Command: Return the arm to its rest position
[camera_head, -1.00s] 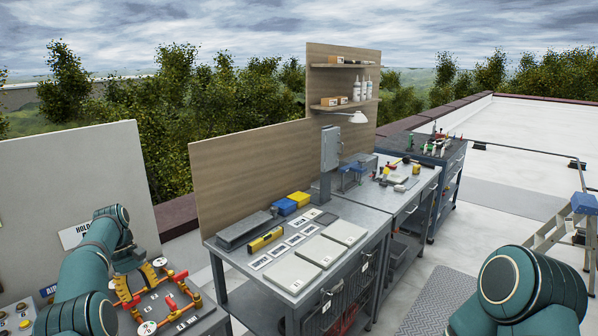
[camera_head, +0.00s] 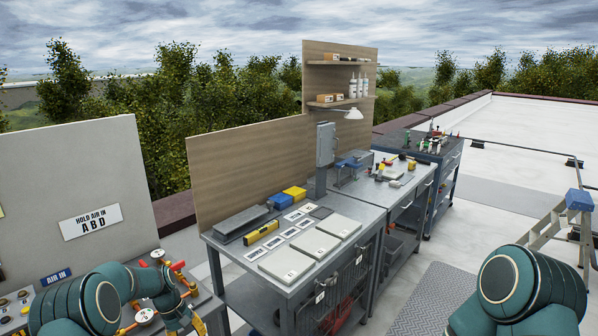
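My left arm is bent low at the bottom left of the head view. Its gripper (camera_head: 185,318) is at the lower edge, beside the pipe manifold (camera_head: 146,315) with red and yellow fittings. My arm covers much of the manifold. The fingers are too small and too cut off to tell open from shut. Only the upper part of my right arm shows at the bottom right; its gripper is out of view.
A grey workbench (camera_head: 232,262) holds cards, plates, a yellow level (camera_head: 261,234) and bins. A stepladder (camera_head: 560,222) stands at right on open roof.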

